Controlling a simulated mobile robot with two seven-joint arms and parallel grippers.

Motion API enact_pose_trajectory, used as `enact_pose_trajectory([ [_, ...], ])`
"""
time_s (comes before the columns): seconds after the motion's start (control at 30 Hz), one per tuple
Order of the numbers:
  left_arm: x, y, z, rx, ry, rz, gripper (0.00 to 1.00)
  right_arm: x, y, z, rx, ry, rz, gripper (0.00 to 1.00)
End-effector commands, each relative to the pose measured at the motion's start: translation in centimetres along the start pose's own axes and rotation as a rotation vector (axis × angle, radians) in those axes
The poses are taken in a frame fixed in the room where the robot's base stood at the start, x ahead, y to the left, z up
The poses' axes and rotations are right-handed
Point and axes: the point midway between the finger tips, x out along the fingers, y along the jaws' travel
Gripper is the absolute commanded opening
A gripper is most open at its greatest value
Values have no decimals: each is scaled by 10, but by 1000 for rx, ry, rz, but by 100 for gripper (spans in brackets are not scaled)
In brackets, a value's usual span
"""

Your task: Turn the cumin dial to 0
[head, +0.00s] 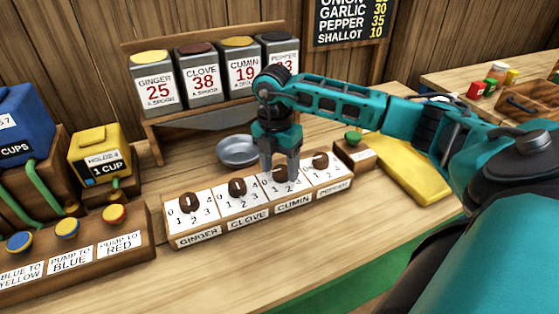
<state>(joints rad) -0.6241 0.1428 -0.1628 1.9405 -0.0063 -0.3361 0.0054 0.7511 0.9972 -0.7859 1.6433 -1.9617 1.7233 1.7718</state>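The cumin dial (283,177) is a dark brown knob on a white numbered plate, third from the left on a wooden dial box (262,226) above the label CUMIN. My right gripper (279,172) points straight down over this dial. Its two fingers are apart, with the knob at their tips. I cannot tell whether they touch or grip it. The fingers hide part of the knob and its numbers, so its setting cannot be read. My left gripper is out of view.
The ginger (190,202), clove (237,187) and pepper (320,160) dials flank the cumin dial. A grey bowl (237,150) sits behind the box. A green button (353,137) stands at its right. Spice canisters stand on a rack (146,131) behind. The counter in front is clear.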

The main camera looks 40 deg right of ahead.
Motion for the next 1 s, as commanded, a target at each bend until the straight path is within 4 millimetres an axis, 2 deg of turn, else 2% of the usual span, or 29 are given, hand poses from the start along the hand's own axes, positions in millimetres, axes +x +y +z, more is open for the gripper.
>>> enact_pose_trajectory([
  [0.27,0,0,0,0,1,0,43,1,0,-1,-3,2,-2,68],
  [0.43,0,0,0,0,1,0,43,-12,0,-1,-4,0,1,68],
  [0.8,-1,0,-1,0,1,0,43,-91,1,-1,-3,1,4,68],
  [1.0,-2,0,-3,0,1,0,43,-120,0,-1,-3,1,0,68],
])
